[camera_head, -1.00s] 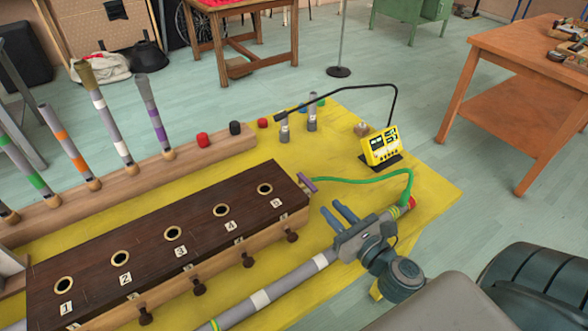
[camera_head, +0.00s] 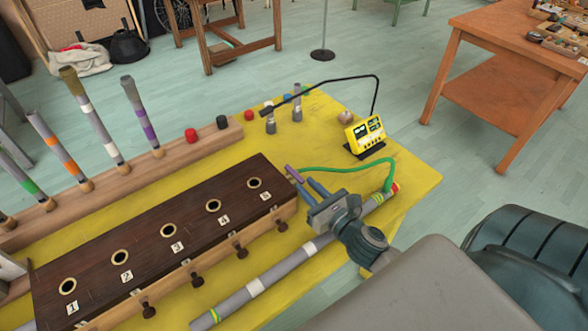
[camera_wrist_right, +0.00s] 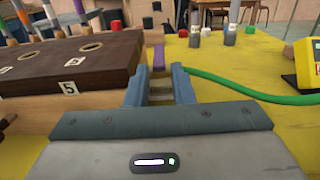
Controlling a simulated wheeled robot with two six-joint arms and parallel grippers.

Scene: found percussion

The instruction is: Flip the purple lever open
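The purple lever (camera_head: 293,173) sticks out at the right end of the dark wooden box (camera_head: 213,222), near the hole marked 5, where a green hose also lies. My right gripper (camera_head: 304,184) is open, its two blue-grey fingers close to the lever. In the right wrist view the lever (camera_wrist_right: 158,57) stands just ahead of the gap between the fingertips (camera_wrist_right: 157,76), roughly centred. Nothing is held between the fingers. I cannot tell whether a finger touches the lever. My left gripper is not in view.
The green hose (camera_head: 345,170) runs right from the box to the long grey tube (camera_head: 268,278). A yellow device (camera_head: 365,134) with a black arm stands behind on the yellow board (camera_head: 418,180). Small bottles and coloured caps stand behind the box. Painted tubes stand on the left rail.

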